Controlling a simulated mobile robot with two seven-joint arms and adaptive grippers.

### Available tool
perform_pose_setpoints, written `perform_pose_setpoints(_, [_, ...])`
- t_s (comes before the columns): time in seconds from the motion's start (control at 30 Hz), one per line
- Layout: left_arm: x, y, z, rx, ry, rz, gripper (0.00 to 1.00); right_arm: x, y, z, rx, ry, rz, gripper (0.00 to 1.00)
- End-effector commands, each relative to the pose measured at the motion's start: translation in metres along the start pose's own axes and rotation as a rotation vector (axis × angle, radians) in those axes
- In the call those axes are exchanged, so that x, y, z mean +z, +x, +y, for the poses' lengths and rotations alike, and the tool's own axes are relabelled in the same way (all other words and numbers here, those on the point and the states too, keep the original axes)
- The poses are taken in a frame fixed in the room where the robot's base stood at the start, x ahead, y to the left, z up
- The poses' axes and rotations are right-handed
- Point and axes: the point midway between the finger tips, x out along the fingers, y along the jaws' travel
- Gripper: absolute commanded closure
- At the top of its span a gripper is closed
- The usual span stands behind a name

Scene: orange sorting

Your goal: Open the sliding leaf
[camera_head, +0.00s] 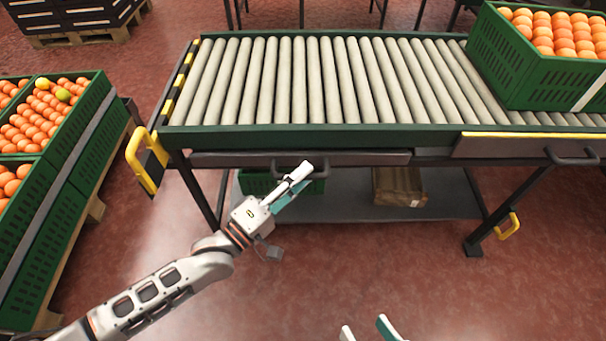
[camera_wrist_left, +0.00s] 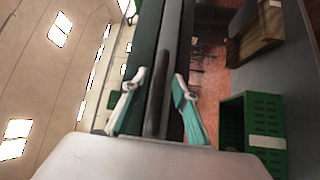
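A long grey leaf (camera_head: 235,158) with a dark bar handle (camera_head: 319,174) sits under the front rail of the roller conveyor. My left gripper (camera_head: 303,177) is at this handle, with its fingers apart. In the left wrist view the dark handle bar (camera_wrist_left: 157,92) runs between the two open fingers of the left gripper (camera_wrist_left: 160,77). I cannot tell whether either finger touches it. Part of the handle is hidden by the gripper in the head view. My right gripper (camera_head: 366,329) shows only its separated fingertips at the bottom edge, with nothing between them.
The roller conveyor (camera_head: 300,137) has a yellow-edged panel with another dark handle (camera_head: 573,157) at right. A green crate (camera_head: 540,85) of oranges stands on it. The lower shelf (camera_head: 345,203) holds a cardboard box (camera_head: 399,187) and a green crate (camera_head: 257,184). Orange crates stand at left.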

Motion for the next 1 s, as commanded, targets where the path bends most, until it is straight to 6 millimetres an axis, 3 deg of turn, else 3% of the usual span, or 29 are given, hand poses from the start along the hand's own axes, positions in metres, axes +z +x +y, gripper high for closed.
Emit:
perform_pose_setpoints(0.37, [0.0, 0.009, 0.001, 0.0, 0.0, 0.0, 0.71, 0.001, 0.0, -0.002, -0.003, 0.019, 0.002, 0.6])
perform_pose_setpoints(0.4, [0.0, 0.009, 0.001, 0.0, 0.0, 0.0, 0.74, 0.001, 0.0, -0.002, -0.003, 0.019, 0.002, 0.6])
perform_pose_setpoints(0.5, [0.0, 0.009, 0.001, 0.0, 0.0, 0.0, 1.0, 0.001, 0.0, -0.002, -0.003, 0.019, 0.002, 0.6])
perform_pose_setpoints(0.77, [0.001, 0.008, 0.001, 0.001, 0.0, 0.0, 1.0, 0.0, 0.0, -0.002, -0.004, 0.017, 0.004, 0.6])
perform_pose_setpoints(1.0, [0.017, -0.008, 0.009, 0.002, 0.003, -0.001, 1.0, -0.014, 0.0, 0.002, 0.007, -0.054, 0.014, 0.6])
